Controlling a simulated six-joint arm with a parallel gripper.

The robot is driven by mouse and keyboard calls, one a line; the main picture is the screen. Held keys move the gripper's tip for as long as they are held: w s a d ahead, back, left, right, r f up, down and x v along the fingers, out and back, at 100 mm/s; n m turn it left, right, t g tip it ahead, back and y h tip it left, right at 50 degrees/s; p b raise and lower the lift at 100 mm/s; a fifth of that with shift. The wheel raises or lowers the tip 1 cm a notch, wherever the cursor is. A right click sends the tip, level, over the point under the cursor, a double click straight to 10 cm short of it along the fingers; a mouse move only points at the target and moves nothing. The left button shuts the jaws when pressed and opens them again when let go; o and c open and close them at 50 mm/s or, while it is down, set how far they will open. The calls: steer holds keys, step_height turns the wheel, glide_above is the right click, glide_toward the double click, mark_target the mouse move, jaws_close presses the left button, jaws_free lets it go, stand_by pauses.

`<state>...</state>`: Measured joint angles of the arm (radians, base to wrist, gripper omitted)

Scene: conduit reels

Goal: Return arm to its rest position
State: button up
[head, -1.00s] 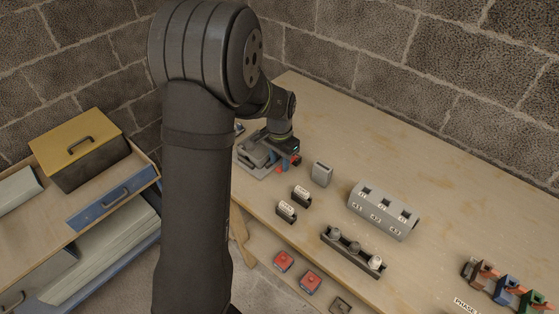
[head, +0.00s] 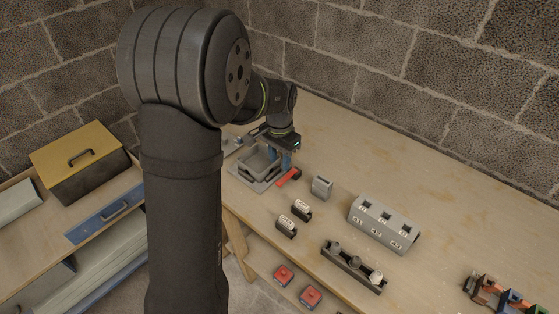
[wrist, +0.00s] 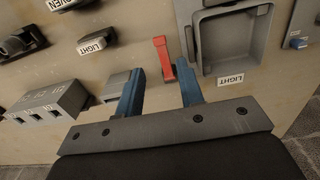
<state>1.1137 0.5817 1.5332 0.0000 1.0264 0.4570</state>
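My gripper (head: 284,158) hangs above the far left part of the workbench (head: 330,131), over the grey box fixture (head: 246,174). In the wrist view my gripper (wrist: 160,68) shows two blue fingers set wide apart, with nothing held between them. A red lever (head: 289,178) lies beside the grey box, below the fingers. In the wrist view the red lever (wrist: 163,58) appears between and beyond the fingertips, apart from them. The open grey box (wrist: 235,45) there carries a LIGHT label.
A small grey block (head: 321,187), two labelled black pieces (head: 301,209), a grey socketed block (head: 383,222) and a black rack (head: 353,266) stand to the right. Red-topped boxes (head: 284,274) sit at the lower level. Block walls (head: 385,60) rise behind; a yellow-lidded box (head: 78,150) stands left.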

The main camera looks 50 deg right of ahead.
mark_target(280, 182)
step_height(280, 182, down, 7)
steer(key=shift+f, duration=0.1)
steer(key=shift+d+r, duration=0.1)
steer(key=shift+r, duration=0.15)
stand_by(0.4)
